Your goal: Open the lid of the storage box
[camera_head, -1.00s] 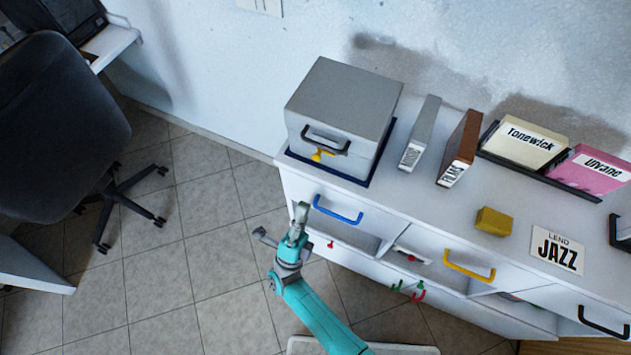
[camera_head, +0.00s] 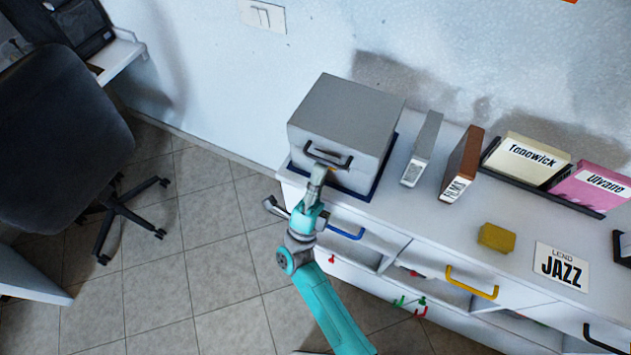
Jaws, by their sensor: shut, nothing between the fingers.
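The grey storage box (camera_head: 345,115) stands on a dark blue base (camera_head: 375,188) at the left end of the white cabinet top. Its lid is closed. A black handle (camera_head: 328,156) is on its front face. My gripper (camera_head: 319,170) is shut and empty, just in front of the box at the handle's lower edge. I cannot tell whether it touches the handle.
Grey and brown upright cases (camera_head: 461,163) stand right of the box. A yellow block (camera_head: 496,237) and a JAZZ sign (camera_head: 561,266) lie farther right. Drawer handles, one blue (camera_head: 346,233) and one yellow (camera_head: 471,283), stick out in front. An office chair (camera_head: 62,125) is at left.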

